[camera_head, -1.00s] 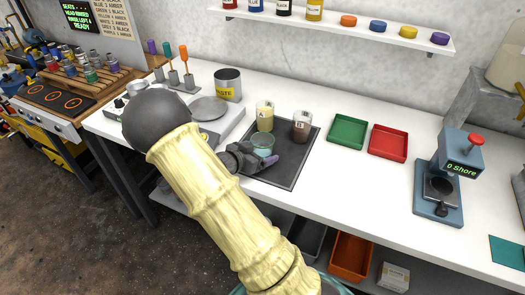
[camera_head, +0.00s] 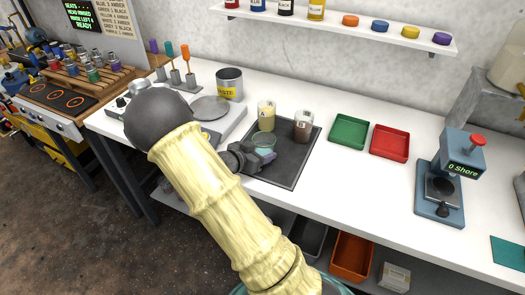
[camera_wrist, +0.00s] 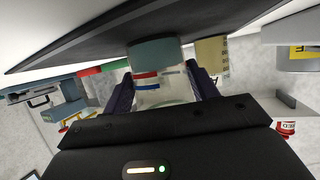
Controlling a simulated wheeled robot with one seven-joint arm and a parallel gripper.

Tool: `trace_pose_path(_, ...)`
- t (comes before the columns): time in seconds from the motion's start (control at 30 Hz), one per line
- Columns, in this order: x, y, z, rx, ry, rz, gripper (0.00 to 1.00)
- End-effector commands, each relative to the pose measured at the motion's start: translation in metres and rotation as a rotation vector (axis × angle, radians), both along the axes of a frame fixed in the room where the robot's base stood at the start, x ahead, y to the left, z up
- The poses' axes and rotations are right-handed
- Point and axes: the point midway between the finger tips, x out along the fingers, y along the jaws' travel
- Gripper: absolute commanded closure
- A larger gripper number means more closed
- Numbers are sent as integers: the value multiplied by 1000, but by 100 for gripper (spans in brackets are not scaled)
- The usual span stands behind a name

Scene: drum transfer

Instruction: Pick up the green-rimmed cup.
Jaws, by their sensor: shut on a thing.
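The green-rimmed cup (camera_head: 264,142) is a clear cup with a teal-green rim. It is at the left part of the dark tray (camera_head: 288,178) on the white bench. My gripper (camera_head: 258,155) reaches in from the left and is shut on the cup. In the wrist view the cup (camera_wrist: 163,88) sits between the two dark fingers of my gripper (camera_wrist: 165,92), with red and blue marks on its wall. I cannot tell whether its base touches the tray.
Cup A (camera_head: 266,116) and brown cup B (camera_head: 302,126) stand close behind on the tray. A waste can (camera_head: 229,85) and a scale (camera_head: 209,108) are to the left. Green (camera_head: 349,131) and red (camera_head: 389,143) trays and a gauge stand (camera_head: 440,190) are to the right.

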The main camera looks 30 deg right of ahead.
Motion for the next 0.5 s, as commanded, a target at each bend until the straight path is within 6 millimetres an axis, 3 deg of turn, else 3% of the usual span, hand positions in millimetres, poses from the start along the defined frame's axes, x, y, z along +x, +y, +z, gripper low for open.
trace_pose_path(0.5, 0, 0, 19, 1, -2, -1, 63)
